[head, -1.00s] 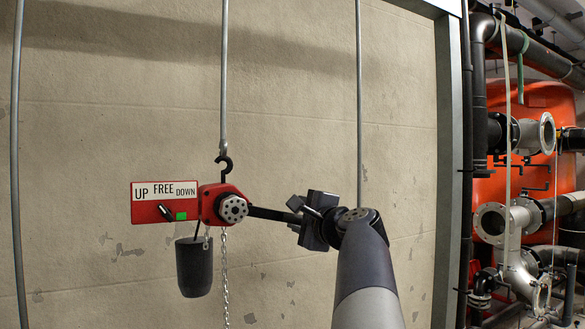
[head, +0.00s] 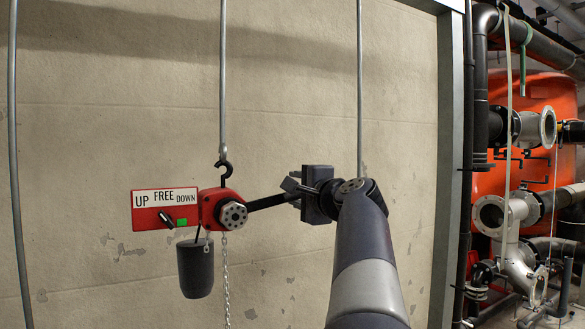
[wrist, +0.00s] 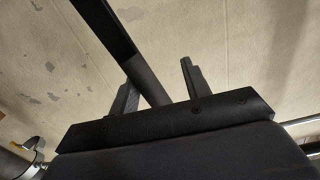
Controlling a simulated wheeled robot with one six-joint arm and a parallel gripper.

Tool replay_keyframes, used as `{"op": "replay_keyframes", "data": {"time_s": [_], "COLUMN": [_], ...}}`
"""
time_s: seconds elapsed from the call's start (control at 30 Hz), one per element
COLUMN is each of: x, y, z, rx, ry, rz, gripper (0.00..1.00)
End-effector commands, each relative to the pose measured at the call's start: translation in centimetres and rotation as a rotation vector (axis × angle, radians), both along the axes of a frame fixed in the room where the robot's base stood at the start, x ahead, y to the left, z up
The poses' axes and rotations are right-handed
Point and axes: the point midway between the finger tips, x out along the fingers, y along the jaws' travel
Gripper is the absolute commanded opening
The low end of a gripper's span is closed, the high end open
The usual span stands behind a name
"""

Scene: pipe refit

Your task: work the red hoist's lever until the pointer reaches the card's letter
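The red hoist (head: 213,206) hangs from a black hook on a grey rod in the head view. Its plate (head: 150,226) reads UP, FREE and DOWN, with a small black selector and a green square below. The black lever (head: 268,202) runs right from the hub and tilts slightly up to my gripper (head: 297,187). In the wrist view the lever (wrist: 150,85) passes between the two fingers of my gripper (wrist: 157,76). The fingers stand apart, with a gap between lever and right finger. I cannot make out the pointer or the card's letter.
A dark bucket-like container (head: 195,268) hangs under the hoist, beside a thin chain (head: 225,280). Vertical rods (head: 359,90) stand before the concrete wall. Flanged pipes (head: 505,215) and a red tank are at the right. The wall area right of the lever's hub is clear below.

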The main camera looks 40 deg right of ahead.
Motion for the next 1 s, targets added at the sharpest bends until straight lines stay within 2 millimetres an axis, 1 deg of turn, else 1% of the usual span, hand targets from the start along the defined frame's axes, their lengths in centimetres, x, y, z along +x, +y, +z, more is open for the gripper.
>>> {"op": "replay_keyframes", "data": {"time_s": [0.03,0.1,0.43,0.57,0.8,1.0], "x": [0.0,0.1,0.1,0.0,-0.1,-0.1], "y": [0.3,0.4,0.4,0.3,-0.4,-0.5], "z": [1.3,1.8,1.6,0.7,-2.3,-2.5], "rx": [-0.021,-0.043,-0.049,-0.029,0.061,0.079], "ry": [0.001,0.006,0.009,0.005,-0.014,-0.017], "rz": [0.003,0.002,0.002,0.001,0.001,0.001], "gripper": [0.44,0.44,0.44,0.44,0.44,0.44]}}
